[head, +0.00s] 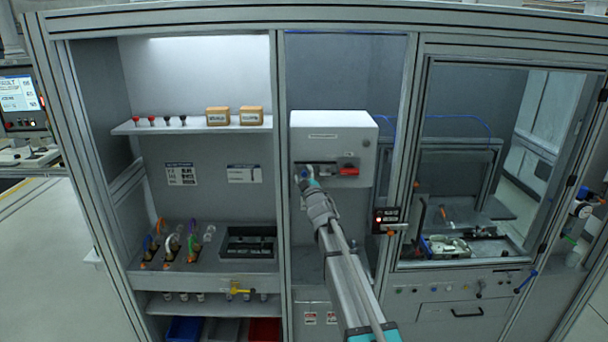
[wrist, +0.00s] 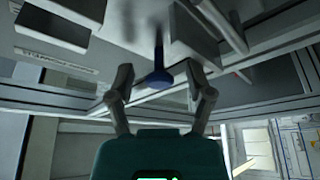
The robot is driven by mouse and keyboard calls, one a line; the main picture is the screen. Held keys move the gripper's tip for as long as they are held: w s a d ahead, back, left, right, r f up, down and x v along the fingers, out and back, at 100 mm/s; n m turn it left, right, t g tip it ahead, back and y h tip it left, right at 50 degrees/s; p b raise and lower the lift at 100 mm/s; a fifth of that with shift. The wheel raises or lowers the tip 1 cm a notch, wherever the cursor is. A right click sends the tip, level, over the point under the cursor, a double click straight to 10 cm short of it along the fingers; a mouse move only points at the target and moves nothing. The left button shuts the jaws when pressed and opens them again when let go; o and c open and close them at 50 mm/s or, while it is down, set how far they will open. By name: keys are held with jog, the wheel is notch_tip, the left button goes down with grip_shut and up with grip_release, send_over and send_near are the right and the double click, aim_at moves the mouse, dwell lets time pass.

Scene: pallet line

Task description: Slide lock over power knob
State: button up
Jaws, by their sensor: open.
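A white box (head: 333,130) hangs on the back panel of the middle bay. A red block-like part (head: 349,170), perhaps the power knob, sits at the right of its front. A dark horizontal slot or rail runs left from it. My gripper (head: 305,177) is at the left end of this rail, in front of the box's lower left. In the wrist view my gripper (wrist: 158,84) is open.
A metal post (head: 279,190) stands close left of the box, and another (head: 400,130) to its right. A small dark control box with a red light (head: 385,220) is at the lower right. The left bay has a shelf (head: 195,126).

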jog(key=shift+c, duration=0.2)
grip_shut()
dwell(0.3)
